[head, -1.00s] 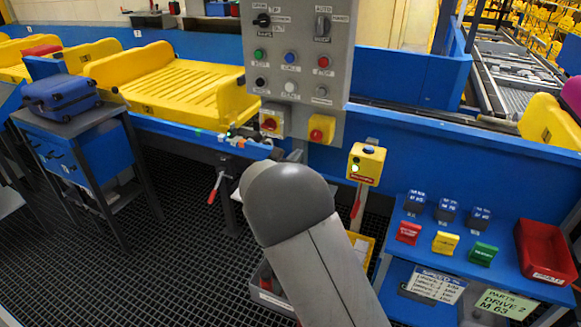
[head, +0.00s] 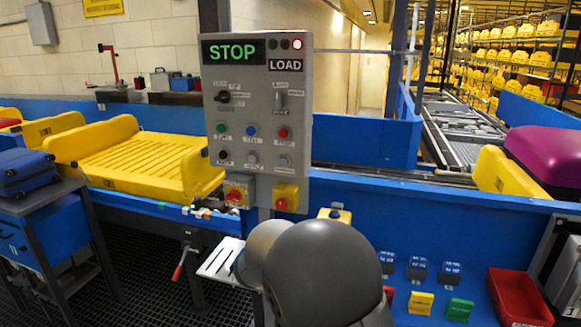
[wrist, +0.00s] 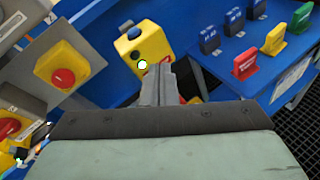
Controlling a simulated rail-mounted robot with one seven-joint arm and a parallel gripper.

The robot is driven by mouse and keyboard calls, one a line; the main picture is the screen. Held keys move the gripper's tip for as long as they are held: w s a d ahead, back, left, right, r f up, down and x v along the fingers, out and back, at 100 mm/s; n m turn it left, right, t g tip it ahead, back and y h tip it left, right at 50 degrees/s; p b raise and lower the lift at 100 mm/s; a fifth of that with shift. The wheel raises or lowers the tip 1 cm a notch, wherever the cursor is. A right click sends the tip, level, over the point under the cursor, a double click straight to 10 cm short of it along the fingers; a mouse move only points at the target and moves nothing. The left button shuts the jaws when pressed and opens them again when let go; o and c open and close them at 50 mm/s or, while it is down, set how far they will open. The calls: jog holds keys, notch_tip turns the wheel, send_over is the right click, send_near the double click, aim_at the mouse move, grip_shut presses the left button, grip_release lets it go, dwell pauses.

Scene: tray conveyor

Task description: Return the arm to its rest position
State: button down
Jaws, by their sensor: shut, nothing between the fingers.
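My gripper (wrist: 158,84) shows in the wrist view with its two grey fingers together and nothing between them. It points toward a yellow button box (wrist: 138,47) with a lit round button; I cannot tell whether the fingers touch it. In the head view my grey arm rises at the bottom centre, and its rounded joint hides most of the yellow box (head: 338,215). The gripper itself is hidden behind my arm in the head view.
A control panel (head: 257,115) reading STOP and LOAD stands over the blue conveyor wall. An empty yellow tray (head: 140,160) is left of it. A blue suitcase (head: 25,172) lies on a stand. Blue, yellow and green blocks and a red bin (head: 518,298) are at lower right.

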jog(key=s+d+f+m+g+y, duration=0.1)
jog(key=s+d+m+g, duration=0.7)
jog(key=s+d+m, duration=0.5)
jog(key=s+a+f+m+g+y, duration=0.1)
jog(key=s+m+y, duration=0.3)
jog(key=s, duration=0.7)
jog(key=s+a+f+m+g+y, duration=0.1)
jog(key=s+f+m+g+y, duration=0.1)
jog(key=s+m+y, duration=0.2)
jog(key=s+m, duration=0.3)
jog(key=s, duration=0.5)
